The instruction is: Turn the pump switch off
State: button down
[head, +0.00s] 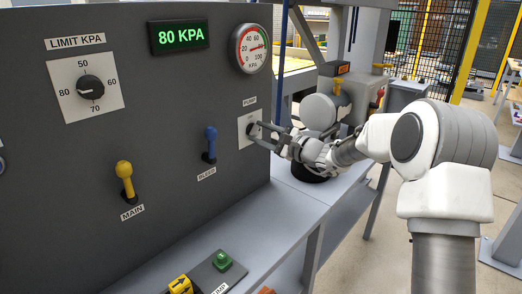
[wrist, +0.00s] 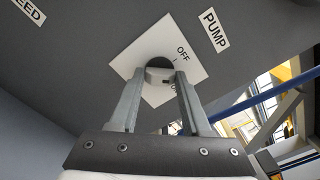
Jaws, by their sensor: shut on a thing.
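The pump switch is a dark round knob (wrist: 158,62) on a white plate (wrist: 138,58), beside a PUMP label (wrist: 214,31). OFF is printed on the plate; a second marking is partly hidden by a finger. In the head view the plate (head: 244,140) is at the right end of the dark panel, below the gauge. My gripper (head: 254,132) reaches it from the right. In the wrist view my gripper (wrist: 160,76) is shut on the knob, one finger on each side. The fingers partly cover the knob, so I cannot tell which way it points.
The panel (head: 200,100) also carries a blue lever (head: 210,143), a yellow lever (head: 125,180), a limit dial (head: 90,88), a round gauge (head: 251,48) and a display (head: 179,36) reading 80 KPA. Green (head: 222,260) and yellow (head: 180,285) controls sit below.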

jog(key=n+b, duration=0.2)
jog(key=b, duration=0.1)
jog(key=n+b, duration=0.2)
jog(key=b, duration=0.2)
jog(key=n+b, duration=0.2)
jog(key=b, duration=0.2)
jog(key=shift+f, duration=0.3)
jog(key=shift+r+n+b, duration=0.2)
jog(key=shift+n+b, duration=0.7)
jog(key=shift+n, duration=0.2)
jog(key=shift+c, duration=1.8)
grip_release()
jog(key=shift+d, duration=0.1)
jog(key=p+v, duration=0.2)
jog(key=v, duration=1.5)
jog(key=shift+s, duration=0.2)
